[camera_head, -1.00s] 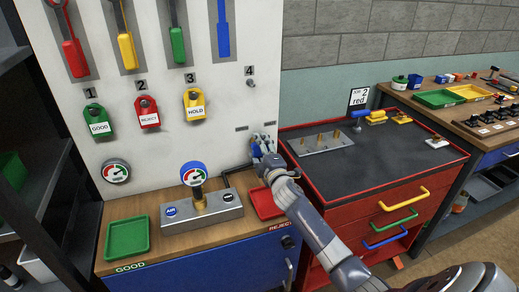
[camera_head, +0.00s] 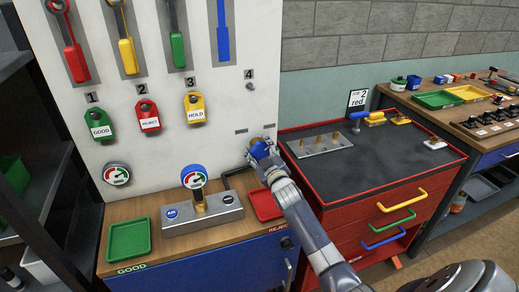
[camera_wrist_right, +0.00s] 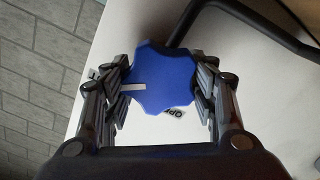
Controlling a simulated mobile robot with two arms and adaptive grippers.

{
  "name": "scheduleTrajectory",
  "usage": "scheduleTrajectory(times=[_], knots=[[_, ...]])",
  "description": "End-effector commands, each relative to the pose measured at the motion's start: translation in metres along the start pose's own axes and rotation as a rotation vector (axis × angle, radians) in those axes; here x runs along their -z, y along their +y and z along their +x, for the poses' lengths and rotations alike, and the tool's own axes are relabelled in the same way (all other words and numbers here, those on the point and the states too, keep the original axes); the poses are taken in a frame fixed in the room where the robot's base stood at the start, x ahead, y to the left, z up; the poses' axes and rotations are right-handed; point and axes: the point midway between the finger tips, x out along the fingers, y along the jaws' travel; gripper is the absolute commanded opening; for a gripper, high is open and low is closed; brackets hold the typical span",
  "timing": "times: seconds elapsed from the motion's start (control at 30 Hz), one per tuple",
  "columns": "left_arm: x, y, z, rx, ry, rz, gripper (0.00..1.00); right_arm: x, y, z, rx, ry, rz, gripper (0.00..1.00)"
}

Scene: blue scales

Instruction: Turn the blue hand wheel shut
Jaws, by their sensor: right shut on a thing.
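The blue hand wheel (camera_head: 260,148) is on the white panel, low at its right side. It also shows in the right wrist view (camera_wrist_right: 165,72), lobed, with a white mark on its left part. My right gripper (camera_head: 262,156) is at the wheel and covers much of it in the head view. In the right wrist view its two fingers (camera_wrist_right: 162,88) are shut on the wheel from both sides. A label behind the wheel is partly hidden. My left gripper is not in view.
A dark bent pipe (camera_wrist_right: 250,20) runs by the wheel. Below are a gauge block (camera_head: 202,214), a green tray (camera_head: 128,239) and a red tray (camera_head: 265,204). A red cabinet (camera_head: 385,190) stands close on the right, with a metal block and pegs on top.

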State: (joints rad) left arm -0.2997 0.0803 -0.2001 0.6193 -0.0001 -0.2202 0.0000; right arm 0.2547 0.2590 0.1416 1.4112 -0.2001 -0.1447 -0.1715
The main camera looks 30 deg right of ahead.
Motion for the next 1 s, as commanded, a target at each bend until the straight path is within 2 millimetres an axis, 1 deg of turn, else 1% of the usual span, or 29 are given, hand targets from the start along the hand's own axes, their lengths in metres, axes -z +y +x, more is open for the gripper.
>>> scheduleTrajectory(times=[0.27,0.7,0.73,0.77,0.8,1.0], knots=[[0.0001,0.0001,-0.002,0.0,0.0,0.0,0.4,0.0007,0.0015,0.0003,-0.002,0.001,0.067,0.29],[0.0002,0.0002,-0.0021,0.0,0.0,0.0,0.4,0.0007,0.0012,0.0003,-0.001,0.001,0.078,0.29],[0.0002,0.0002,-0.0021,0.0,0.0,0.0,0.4,0.0007,0.0012,0.0003,-0.001,0.001,0.078,0.58],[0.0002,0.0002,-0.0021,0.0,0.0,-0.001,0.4,0.0008,0.0012,0.0003,-0.001,0.002,0.077,0.64],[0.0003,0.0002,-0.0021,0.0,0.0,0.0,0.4,0.0007,0.0011,0.0003,-0.001,0.001,0.077,0.73],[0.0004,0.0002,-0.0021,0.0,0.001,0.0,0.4,0.0003,0.0007,0.0001,-0.001,0.001,0.074,0.74]])
